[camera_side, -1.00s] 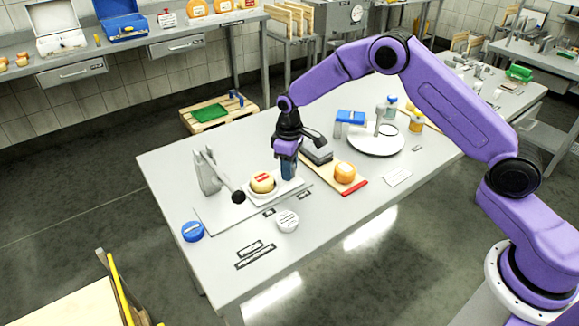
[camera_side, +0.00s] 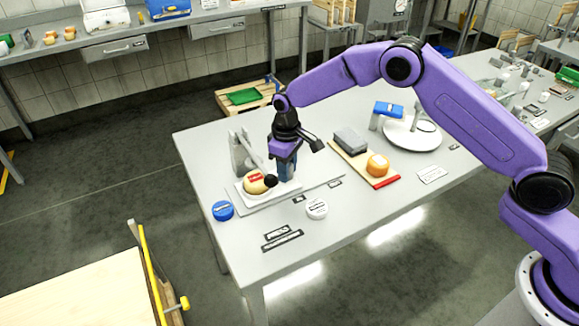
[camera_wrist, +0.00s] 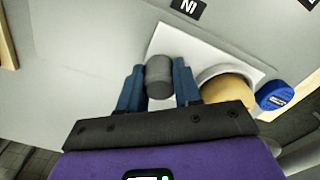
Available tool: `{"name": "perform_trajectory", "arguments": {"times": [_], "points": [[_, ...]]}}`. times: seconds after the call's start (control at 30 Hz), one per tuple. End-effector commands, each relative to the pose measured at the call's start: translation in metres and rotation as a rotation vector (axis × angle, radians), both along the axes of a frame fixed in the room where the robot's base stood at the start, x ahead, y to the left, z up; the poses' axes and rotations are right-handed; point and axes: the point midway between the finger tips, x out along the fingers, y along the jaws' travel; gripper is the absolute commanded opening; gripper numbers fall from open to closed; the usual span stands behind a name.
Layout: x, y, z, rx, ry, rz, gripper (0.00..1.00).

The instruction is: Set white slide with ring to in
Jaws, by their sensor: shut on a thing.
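The white slide (camera_side: 250,204) lies on the grey base plate on the table, with a yellow cheese wheel (camera_side: 254,185) in its ring. The slide also shows in the wrist view (camera_wrist: 185,42), with the ring (camera_wrist: 212,73) around the cheese at its right. My gripper (camera_side: 286,179) is shut on the slide's grey round knob (camera_wrist: 159,76), with a blue finger on each side. The cheese is beside the grey lever stand (camera_side: 239,152), and the lever's black ball (camera_side: 270,181) overlaps it in the side view. An "IN" label (camera_wrist: 187,8) lies beside the slide.
A blue disc (camera_side: 223,210) and a white disc (camera_side: 317,208) lie near the slide. A wooden board (camera_side: 352,160) with an orange cheese (camera_side: 378,165) and a grey block (camera_side: 351,139) is to the right.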

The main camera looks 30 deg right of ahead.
Motion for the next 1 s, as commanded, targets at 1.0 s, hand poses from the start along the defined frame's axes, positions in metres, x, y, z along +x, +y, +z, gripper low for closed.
{"name": "perform_trajectory", "arguments": {"times": [1.0], "points": [[0.0,0.006,0.101,0.008,-0.01,0.005,0.59]]}}
